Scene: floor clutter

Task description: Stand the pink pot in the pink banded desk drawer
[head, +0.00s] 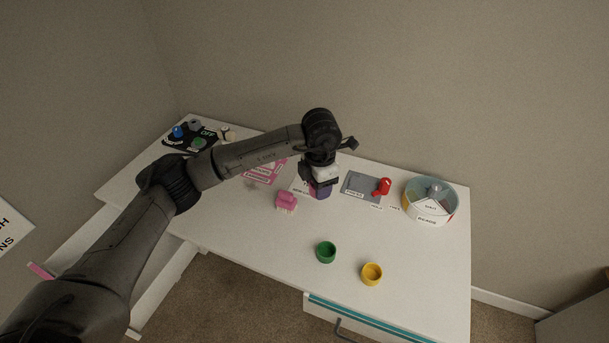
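A small pink object (286,201) stands on the white desk, left of my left gripper; it is the only loose pink item on the top, and its shape is too small to confirm as a pot. An open drawer with a pink band (41,271) sticks out at the desk's left side, partly behind my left arm. My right gripper is not in view.
A green pot (326,252) and a yellow pot (371,273) stand near the front edge. A teal-banded drawer (365,318) is at the front right. A grey plate with a red lever (383,187) and a round divided container (430,202) stand right. Dark panel (190,137) back left.

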